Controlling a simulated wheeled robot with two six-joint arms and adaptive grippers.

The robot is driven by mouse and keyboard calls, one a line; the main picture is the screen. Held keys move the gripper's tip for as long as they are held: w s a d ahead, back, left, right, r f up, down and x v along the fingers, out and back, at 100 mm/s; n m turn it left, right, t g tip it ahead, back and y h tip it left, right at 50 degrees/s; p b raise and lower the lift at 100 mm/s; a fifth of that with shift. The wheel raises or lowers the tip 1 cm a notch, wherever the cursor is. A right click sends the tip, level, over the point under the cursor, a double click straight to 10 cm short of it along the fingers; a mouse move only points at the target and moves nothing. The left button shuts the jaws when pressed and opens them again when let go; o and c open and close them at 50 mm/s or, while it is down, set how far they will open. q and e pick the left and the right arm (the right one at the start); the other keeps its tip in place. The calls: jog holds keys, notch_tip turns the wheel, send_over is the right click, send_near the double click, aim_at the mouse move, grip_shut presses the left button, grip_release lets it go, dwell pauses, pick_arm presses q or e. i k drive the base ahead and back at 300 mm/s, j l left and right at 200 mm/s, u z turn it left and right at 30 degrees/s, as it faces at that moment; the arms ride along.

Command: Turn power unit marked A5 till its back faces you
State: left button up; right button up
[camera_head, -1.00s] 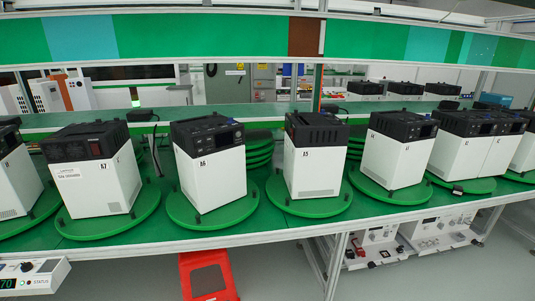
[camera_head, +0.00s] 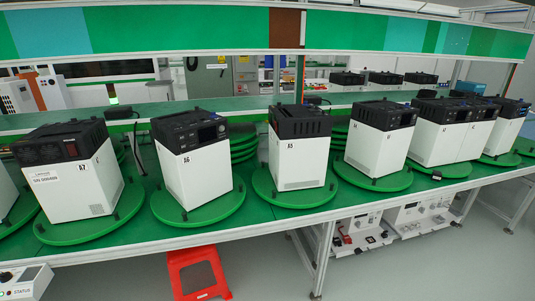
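The power unit marked A5 (camera_head: 297,158) is a white box with a black top. It stands upright on a round green turntable (camera_head: 262,188) near the middle of the bench. The A5 mark is on the upper left of its visible white side, and a vent shows low on that side. Unit A6 (camera_head: 195,172) stands on its own turntable to the left of it. Neither of my grippers shows in the head view.
Unit A7 (camera_head: 75,182) is further left, and several more units, such as the nearest one (camera_head: 377,145), stand to the right. A red stool (camera_head: 197,272) is on the floor before the bench. Spare green discs (camera_head: 243,145) are stacked behind.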

aim_at(263, 184)
jog(key=i+l, duration=0.25)
jog(key=i, duration=0.25)
jog(key=i+l, duration=0.2)
jog(key=i, duration=0.35)
jog(key=i+l, duration=0.25)
jog(key=i, duration=0.25)
